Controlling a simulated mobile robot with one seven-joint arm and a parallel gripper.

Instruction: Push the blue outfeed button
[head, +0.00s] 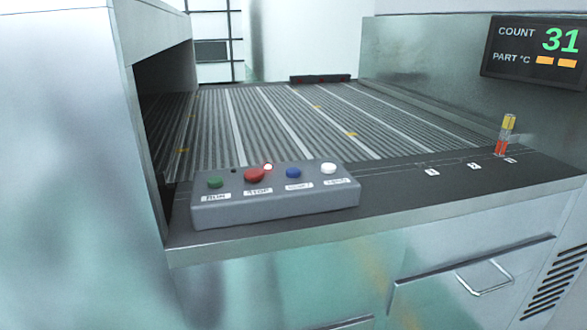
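The blue button (293,173) sits on a grey control box (275,207), between the red button and the white button. A white label lies below it, too blurred to read surely. The control box rests on the dark front ledge of the machine, at its left part. My gripper does not show in the head view.
On the same box are a green button (215,182), a larger red button (254,175) and a white button (328,168). A ribbed conveyor bed (290,120) lies behind. A red and yellow lever (504,135) stands at right, below a display (537,53) reading COUNT 31.

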